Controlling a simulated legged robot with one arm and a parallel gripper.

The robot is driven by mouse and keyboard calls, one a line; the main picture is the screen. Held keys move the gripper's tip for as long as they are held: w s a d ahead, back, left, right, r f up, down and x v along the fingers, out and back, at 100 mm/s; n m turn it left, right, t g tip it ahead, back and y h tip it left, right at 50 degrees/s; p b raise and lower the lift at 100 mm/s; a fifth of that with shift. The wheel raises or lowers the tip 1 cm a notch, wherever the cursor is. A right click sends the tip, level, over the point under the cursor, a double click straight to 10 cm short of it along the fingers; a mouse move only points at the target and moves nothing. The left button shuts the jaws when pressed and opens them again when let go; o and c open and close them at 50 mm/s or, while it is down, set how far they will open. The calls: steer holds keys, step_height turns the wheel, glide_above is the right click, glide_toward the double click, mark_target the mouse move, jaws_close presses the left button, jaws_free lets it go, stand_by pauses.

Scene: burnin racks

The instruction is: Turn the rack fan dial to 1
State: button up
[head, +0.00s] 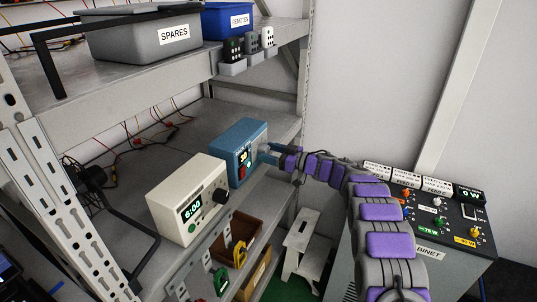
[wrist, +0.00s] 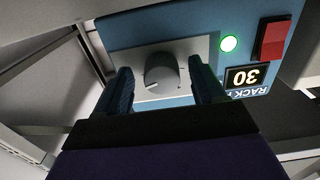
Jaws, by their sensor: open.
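The rack fan unit is a blue box (head: 243,146) on the middle shelf in the head view. In the wrist view it appears upside down, with a round grey dial (wrist: 163,70) on a pale plate. The dial's white pointer mark points to the lower left in that view. No dial numbers are readable. A small display (wrist: 248,77) reads 30. My gripper (head: 268,154) is at the unit's front face. In the wrist view, its open fingers (wrist: 163,85) stand either side of the dial, with visible gaps; contact cannot be told.
A lit green lamp (wrist: 229,43) and red switch (wrist: 272,40) sit beside the dial. A cream timer box (head: 188,200) showing 6:00 stands beside the blue unit. A grey SPARES bin (head: 140,40) is above. A cabinet with knobs (head: 440,215) stands at right.

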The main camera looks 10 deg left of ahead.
steer(key=shift+a, duration=0.15)
steer(key=shift+a, duration=0.2)
steer(key=c, duration=1)
